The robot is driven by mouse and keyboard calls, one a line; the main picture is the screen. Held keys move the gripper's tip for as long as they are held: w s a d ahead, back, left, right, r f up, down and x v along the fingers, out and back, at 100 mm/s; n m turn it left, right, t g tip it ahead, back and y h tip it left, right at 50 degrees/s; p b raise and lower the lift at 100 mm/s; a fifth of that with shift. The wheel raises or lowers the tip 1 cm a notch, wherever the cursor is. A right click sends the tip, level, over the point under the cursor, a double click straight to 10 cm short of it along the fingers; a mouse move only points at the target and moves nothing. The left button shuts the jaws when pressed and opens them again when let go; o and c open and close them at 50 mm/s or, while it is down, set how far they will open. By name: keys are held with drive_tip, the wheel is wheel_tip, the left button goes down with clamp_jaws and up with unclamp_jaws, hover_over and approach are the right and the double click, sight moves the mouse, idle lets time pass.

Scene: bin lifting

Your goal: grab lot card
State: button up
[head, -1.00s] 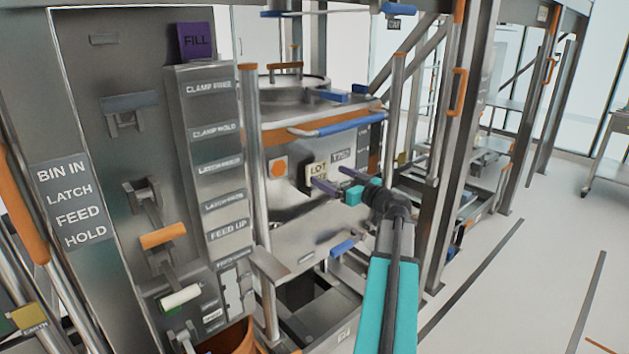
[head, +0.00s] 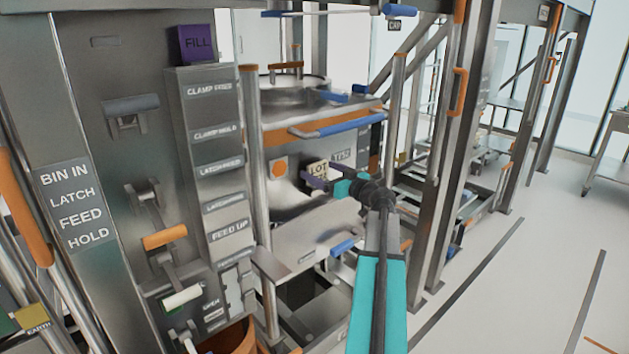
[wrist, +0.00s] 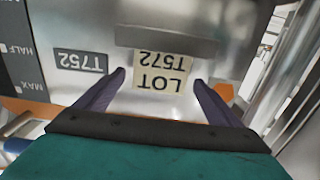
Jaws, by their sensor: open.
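The lot card is a cream card (wrist: 160,74) reading LOT T572, upside down in the wrist view, on the grey metal bin face. In the head view the lot card (head: 318,169) shows partly behind my gripper (head: 318,180). My gripper is open, with its two purple fingers on either side of the card's lower part in the wrist view (wrist: 158,82). The fingertips reach near the card's left and right edges. I cannot tell whether they touch it.
An orange marker (head: 279,169) is on the bin face to the left. A blue handle bar (head: 350,125) runs above. Steel posts (head: 392,110) stand close to the right of the bin.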

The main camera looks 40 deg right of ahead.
idle(0.3)
drive_tip(key=c, duration=1.2)
drive_tip(key=shift+r, duration=0.2)
drive_tip(key=shift+r, duration=1.45)
drive_tip(key=shift+s+a+r, duration=0.15)
drive_tip(key=shift+s+a, duration=0.05)
drive_tip(key=s+a+b, duration=0.3)
drive_tip(key=b, duration=0.1)
drive_tip(key=s+a+b, duration=0.3)
drive_tip(key=a, duration=0.1)
drive_tip(key=s+a+r+b, duration=0.1)
drive_tip(key=s+a+b, duration=0.3)
drive_tip(key=shift+a+b, duration=0.1)
drive_tip(key=shift+b, duration=0.25)
drive_tip(key=shift+a+r+b, duration=0.1)
drive_tip(key=shift+r+b, duration=0.05)
drive_tip(key=shift+b, duration=0.25)
